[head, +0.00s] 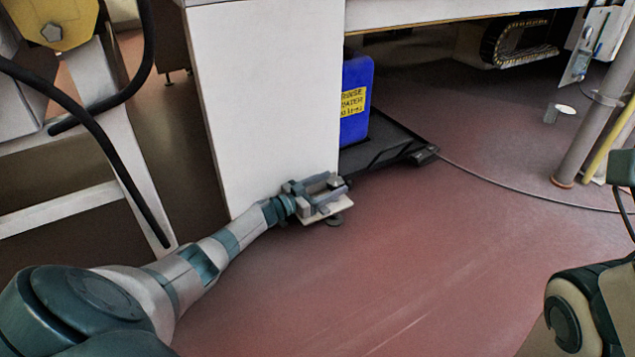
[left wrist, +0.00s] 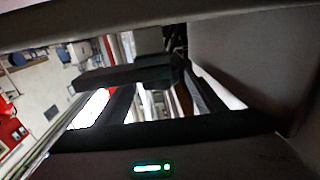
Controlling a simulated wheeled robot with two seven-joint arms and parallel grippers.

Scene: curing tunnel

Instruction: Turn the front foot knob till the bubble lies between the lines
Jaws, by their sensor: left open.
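My left gripper (head: 325,187) is at the lower right corner of a white cabinet panel, its jaws apart around or close to a small dark knob-like part (head: 337,183). I cannot tell whether the fingers touch it. A pale plate (head: 328,210) sticks out just below the gripper, with a dark round foot pad (head: 335,221) under it at the floor. In the left wrist view a small green-lit strip (left wrist: 152,168) shows at the bottom; I cannot tell whether it is the level, and no bubble or lines can be read. My right gripper is not seen, only part of that arm.
The white panel (head: 270,90) stands directly behind my left gripper. A blue container (head: 355,98) with a yellow label stands in a black tray (head: 408,137) to the right. A cable (head: 510,184) crosses the floor. The red floor (head: 420,270) in front is clear.

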